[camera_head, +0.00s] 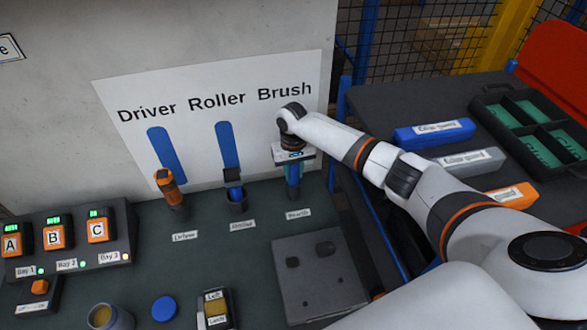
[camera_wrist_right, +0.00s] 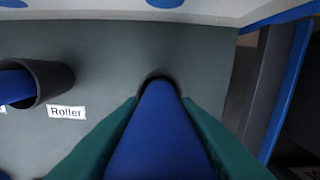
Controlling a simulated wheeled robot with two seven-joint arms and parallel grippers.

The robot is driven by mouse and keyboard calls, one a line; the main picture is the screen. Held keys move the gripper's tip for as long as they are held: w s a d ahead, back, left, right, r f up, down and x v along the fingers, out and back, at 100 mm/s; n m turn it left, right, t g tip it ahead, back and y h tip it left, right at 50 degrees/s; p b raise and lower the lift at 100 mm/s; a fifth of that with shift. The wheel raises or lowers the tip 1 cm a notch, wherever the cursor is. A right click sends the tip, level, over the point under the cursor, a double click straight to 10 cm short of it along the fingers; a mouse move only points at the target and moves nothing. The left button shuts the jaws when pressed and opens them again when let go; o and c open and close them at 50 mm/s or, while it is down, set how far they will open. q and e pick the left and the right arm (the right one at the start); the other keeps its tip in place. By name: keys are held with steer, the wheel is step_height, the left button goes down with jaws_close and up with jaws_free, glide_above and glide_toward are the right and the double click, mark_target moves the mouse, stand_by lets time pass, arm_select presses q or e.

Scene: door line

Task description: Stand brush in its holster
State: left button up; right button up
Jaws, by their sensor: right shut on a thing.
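My right gripper (camera_head: 293,171) is at the Brush place on the right of the board, pointing down. Its green fingers (camera_wrist_right: 160,125) are shut on the blue brush (camera_wrist_right: 160,145). The brush also shows in the head view (camera_head: 293,180), upright below the gripper. The far end of the brush meets the dark round rim of the brush holster (camera_wrist_right: 157,74); how deep it sits is hidden. The holster is just above the Brush label (camera_head: 298,214). My left gripper is not in view.
The roller (camera_head: 235,193) stands in its holster to the left, and the orange driver (camera_head: 168,185) stands further left. A grey plate (camera_head: 318,280) lies in front. A dark table with coloured boxes (camera_head: 433,133) is at the right. The white wall board (camera_head: 215,95) rises behind.

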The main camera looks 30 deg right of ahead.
steer(key=shift+f, duration=0.2)
steer(key=o, duration=1)
steer(key=shift+o, duration=0.2)
step_height(320, 180, up, 4)
steer(key=p, duration=0.4)
step_height(320, 180, up, 8)
steer(key=shift+r, duration=0.1)
